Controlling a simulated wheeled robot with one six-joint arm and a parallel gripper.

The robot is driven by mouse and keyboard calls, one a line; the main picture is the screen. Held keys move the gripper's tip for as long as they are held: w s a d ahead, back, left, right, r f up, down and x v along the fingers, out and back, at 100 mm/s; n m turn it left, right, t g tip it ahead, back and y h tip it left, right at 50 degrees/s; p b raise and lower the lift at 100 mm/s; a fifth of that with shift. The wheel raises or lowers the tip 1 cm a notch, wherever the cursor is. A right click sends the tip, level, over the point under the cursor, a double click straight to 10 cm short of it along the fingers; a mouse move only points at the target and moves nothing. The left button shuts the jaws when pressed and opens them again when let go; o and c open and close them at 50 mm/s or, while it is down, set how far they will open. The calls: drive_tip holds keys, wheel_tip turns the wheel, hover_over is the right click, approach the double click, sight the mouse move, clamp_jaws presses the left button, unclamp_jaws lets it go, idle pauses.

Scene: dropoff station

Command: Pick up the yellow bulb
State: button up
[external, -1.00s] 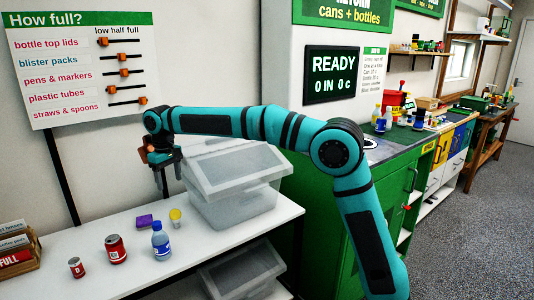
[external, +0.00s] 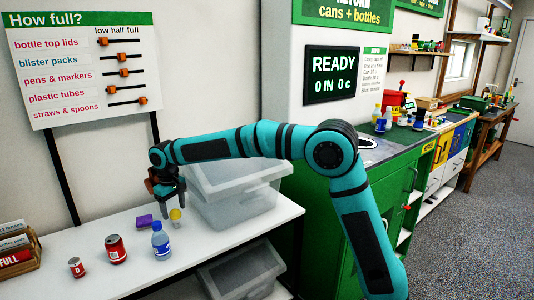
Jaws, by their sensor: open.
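The yellow bulb (external: 176,217) stands on the white shelf top (external: 205,243), just left of the clear lidded bin. My gripper (external: 170,203) points down with its jaws open, directly above and around the top of the bulb in this view. I cannot tell whether the fingers touch the bulb or are level with it in depth.
A purple block (external: 145,221) lies left of the bulb. A blue-capped bottle (external: 160,241), a red can (external: 115,249) and a smaller red can (external: 76,267) stand nearer the front. The clear bin (external: 235,200) stands close on the right. The shelf's front right is clear.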

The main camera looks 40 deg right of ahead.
wheel_tip(320, 180, down, 2)
drive_tip(key=c, duration=0.9)
drive_tip(key=shift+r, duration=0.1)
